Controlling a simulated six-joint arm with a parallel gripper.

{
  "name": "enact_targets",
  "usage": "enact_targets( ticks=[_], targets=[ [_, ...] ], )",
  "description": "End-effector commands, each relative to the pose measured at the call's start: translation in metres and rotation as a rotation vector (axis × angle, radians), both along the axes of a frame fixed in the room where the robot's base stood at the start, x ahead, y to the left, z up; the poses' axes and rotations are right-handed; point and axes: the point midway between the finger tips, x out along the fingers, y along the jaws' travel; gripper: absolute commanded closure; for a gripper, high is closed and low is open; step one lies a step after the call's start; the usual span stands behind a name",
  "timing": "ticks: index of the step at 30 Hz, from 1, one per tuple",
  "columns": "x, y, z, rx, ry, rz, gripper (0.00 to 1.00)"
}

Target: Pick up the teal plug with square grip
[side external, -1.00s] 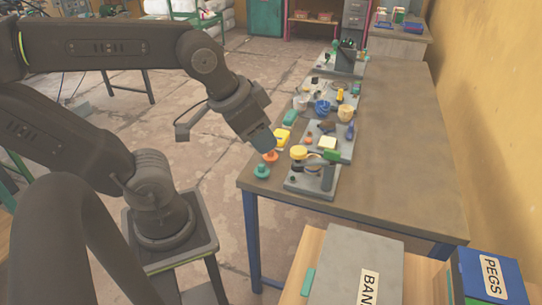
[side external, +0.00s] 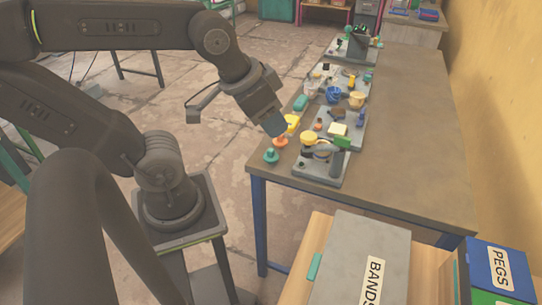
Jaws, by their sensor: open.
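A teal plug (side external: 271,157) with a round base and a small knob stands near the table's front left corner. Its grip is too small to tell whether it is square. A second teal piece (side external: 300,103), more block-like, lies farther back along the left edge. My gripper (side external: 274,128) is open, with bluish fingers pointing down. In the picture it is just above an orange plug (side external: 280,143) and left of a yellow piece (side external: 291,124). The teal plug shows below and slightly left of the fingers. I cannot tell the fingers' exact height or the gap between them.
A grey press plate (side external: 319,175) with a yellow-topped part and a green-ended arm stands right of the plugs. More grey plates with small parts run back along the table (side external: 410,130), whose right side is clear.

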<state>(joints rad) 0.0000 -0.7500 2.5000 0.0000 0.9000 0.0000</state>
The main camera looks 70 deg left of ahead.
Motion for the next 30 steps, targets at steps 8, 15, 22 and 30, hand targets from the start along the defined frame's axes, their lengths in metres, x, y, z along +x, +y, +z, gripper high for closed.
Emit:
enact_targets(
  ticks=[8,15,22,30],
  targets=[
    [0.0,0.0,0.0,0.0,0.0,0.0,0.57],
    [0.0,0.0,0.0,0.0,0.0,0.0,0.55],
    [0.0,0.0,0.0,0.0,0.0,0.0,0.33],
    [0.0,0.0,0.0,0.0,0.0,0.0,0.2]
  ],
)
